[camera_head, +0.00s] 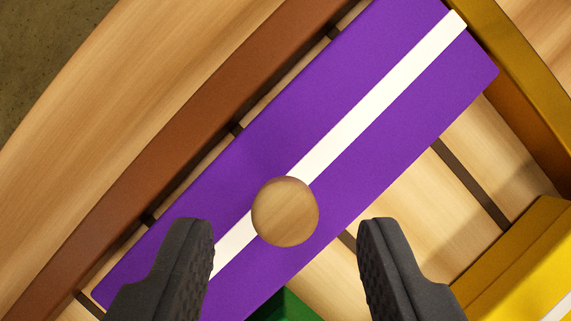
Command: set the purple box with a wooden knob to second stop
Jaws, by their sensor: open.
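The purple box (345,75) lies diagonally across the view, from lower left to upper right. A white stripe (375,105) runs along its top. A round wooden knob (285,211) sits on the stripe. My gripper (283,235) is open, with one dark finger on each side of the knob in the picture. Neither finger appears to touch it; their height relative to the knob cannot be told. Dark marks (236,129) show along the box's upper-left side, and dark lines (470,183) cross the wooden surface at its right. Which mark is the second stop cannot be told.
A brown rail (180,145) runs along the box's upper-left side. A golden-yellow wall (520,85) stands by its upper-right end. A yellow block (530,270) is at lower right, and a green piece (285,307) shows at the bottom. Bare wood (420,215) lies between the purple and yellow pieces.

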